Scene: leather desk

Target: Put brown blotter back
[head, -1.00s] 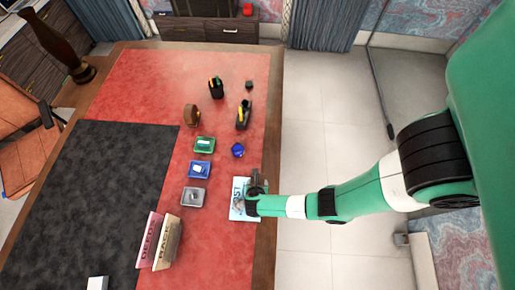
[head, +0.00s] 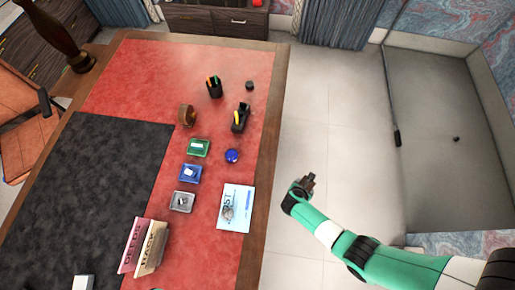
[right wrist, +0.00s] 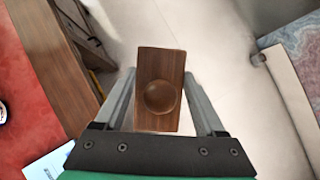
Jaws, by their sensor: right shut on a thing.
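The brown blotter (right wrist: 157,92), a dark wooden block with a round knob, is between the fingers of my right gripper in the right wrist view. My right gripper (head: 307,183) is shut on it and is out past the desk's right edge, over the pale floor in the head view. There the blotter is small and hard to make out against the gripper. My left gripper is not in view.
A printed card (head: 235,208) lies near the desk's right edge. Green (head: 199,148), blue (head: 190,173) and grey (head: 182,201) trays stand left of it. A brown rounded object (head: 188,116), pen cup (head: 214,88), tape dispenser (head: 240,118) and blue round item (head: 232,156) stand farther back.

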